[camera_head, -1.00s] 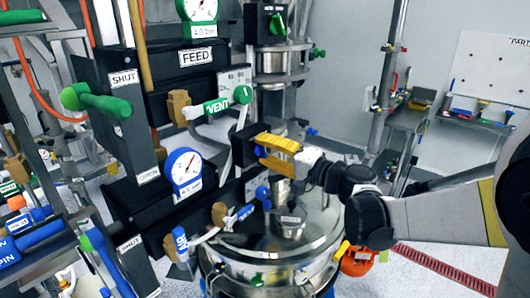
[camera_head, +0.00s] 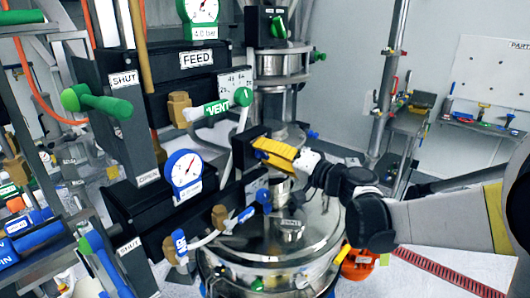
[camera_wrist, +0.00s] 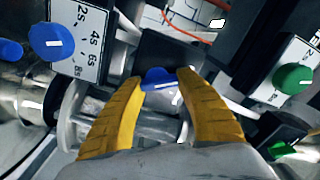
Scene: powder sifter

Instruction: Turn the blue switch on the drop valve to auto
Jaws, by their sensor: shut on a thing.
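The blue switch (camera_wrist: 158,78) shows in the wrist view, on the front of a black box (camera_wrist: 165,55). My gripper (camera_wrist: 159,84) has its two yellow fingers on either side of the switch and is shut on it. A white mark on the switch is partly seen. I cannot read any auto marking on the box.
A blue timer knob (camera_wrist: 52,42) on a white dial and a green knob (camera_wrist: 293,78) flank the box. A blue gauge (camera_head: 185,170), pipes and valve handles crowd the left. A steel vessel (camera_head: 310,240) stands below my gripper. Floor is open at the right.

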